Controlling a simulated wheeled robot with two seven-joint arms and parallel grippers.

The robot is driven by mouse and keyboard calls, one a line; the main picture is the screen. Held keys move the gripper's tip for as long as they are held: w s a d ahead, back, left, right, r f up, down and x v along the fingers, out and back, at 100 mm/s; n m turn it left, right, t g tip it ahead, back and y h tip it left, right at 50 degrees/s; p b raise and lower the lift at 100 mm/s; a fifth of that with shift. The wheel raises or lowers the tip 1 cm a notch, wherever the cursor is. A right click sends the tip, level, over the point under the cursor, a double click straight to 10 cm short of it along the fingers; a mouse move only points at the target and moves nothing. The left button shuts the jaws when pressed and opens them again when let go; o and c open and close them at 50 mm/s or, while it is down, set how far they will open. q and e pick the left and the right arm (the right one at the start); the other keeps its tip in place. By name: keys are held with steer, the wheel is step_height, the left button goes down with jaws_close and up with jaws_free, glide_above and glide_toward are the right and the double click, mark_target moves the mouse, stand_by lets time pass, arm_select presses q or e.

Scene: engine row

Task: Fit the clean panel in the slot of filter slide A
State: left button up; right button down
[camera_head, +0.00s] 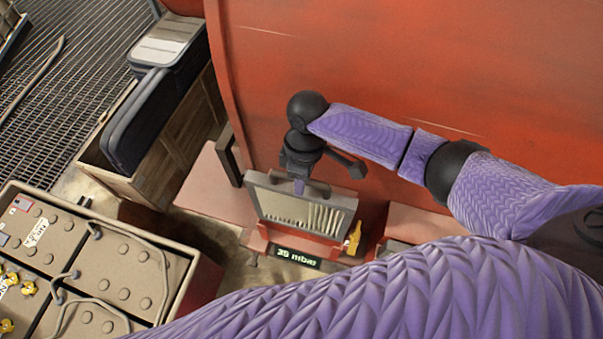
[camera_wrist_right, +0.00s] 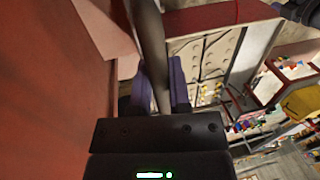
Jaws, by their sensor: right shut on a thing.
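A panel with a grey frame and pale pleats (camera_head: 300,212) stands nearly upright at the red wall in the head view. My right gripper (camera_head: 300,184) is at the panel's top edge. In the right wrist view, its purple fingers (camera_wrist_right: 160,85) are shut on a dark bar (camera_wrist_right: 148,35), which seems to be the panel's frame. Which slide is A is not readable. My left gripper is not in view.
A small yellow part (camera_head: 353,238) is just right of the panel. A wooden crate (camera_head: 160,165) with dark and grey panels (camera_head: 150,110) stands at left. A studded box (camera_head: 85,250) is at lower left. The red wall (camera_head: 400,70) is close behind my right arm.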

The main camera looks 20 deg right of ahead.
mark_target(300, 206)
step_height(300, 206, down, 2)
steer(key=shift+f+b, duration=0.2)
steer(key=shift+b, duration=0.4)
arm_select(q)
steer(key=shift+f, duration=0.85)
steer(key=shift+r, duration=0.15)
arm_select(e)
steer(key=shift+r, duration=0.1)
arm_select(q)
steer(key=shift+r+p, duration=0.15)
steer(key=shift+p, duration=0.2)
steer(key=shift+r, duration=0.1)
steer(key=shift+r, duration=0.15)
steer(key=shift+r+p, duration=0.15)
steer(key=shift+p, duration=0.25)
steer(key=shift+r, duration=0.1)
